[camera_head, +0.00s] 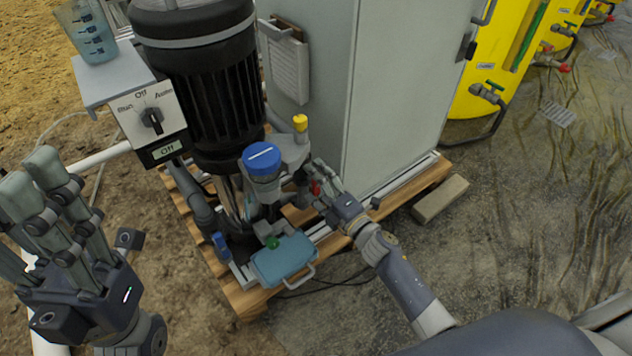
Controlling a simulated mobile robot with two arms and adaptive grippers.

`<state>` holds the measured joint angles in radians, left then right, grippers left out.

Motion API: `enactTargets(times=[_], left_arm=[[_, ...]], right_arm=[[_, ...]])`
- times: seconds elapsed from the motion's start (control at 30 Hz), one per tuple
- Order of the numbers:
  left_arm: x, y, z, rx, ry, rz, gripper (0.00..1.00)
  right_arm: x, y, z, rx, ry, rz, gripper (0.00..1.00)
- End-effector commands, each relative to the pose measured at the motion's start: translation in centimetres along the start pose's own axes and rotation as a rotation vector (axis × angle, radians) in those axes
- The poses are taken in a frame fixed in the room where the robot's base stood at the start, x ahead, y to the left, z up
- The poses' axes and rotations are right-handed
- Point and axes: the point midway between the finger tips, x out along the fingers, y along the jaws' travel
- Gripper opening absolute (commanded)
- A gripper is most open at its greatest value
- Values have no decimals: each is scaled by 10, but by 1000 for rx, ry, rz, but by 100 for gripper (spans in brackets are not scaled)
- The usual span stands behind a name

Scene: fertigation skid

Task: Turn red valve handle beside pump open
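The red valve handle (315,188) is a small red piece beside the pump's lower pipework, mostly hidden by my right gripper. My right gripper (318,180) reaches in from the lower right, with its fingers right at the handle. I cannot tell whether they touch or grip it. The pump (205,85) is a tall black finned motor on a silver base. My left gripper (30,175) is at the left edge with its fingers pointing up and spread, empty and away from the pump.
A blue-capped fitting (262,160) and a yellow-capped one (300,123) stand close to my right gripper. A light-blue case (284,262) lies in front. A grey cabinet (395,90) rises behind. A switch box (150,118) reads Off, with a blue cup (88,32) above. Wooden pallet (245,300) underneath.

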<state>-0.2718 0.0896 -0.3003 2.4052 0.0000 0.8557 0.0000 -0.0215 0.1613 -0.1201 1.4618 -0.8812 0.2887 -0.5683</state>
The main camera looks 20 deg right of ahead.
Motion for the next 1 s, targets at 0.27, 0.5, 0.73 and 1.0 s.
enactTargets(times=[0.27, 0.5, 0.73, 1.0], left_arm=[[-1, 0, 0, 0, -2, 0, 44], [-1, 0, 0, 0, -5, 3, 44], [-1, 0, -1, 0, -2, 2, 44], [0, 0, -1, 0, -1, 2, 44]], right_arm=[[0, 0, 0, 3, -1, -1, 95], [-7, -2, 0, 4, -1, -2, 95], [-45, -2, 0, 4, -2, -4, 95], [-95, -1, 0, 3, -1, -3, 95]])
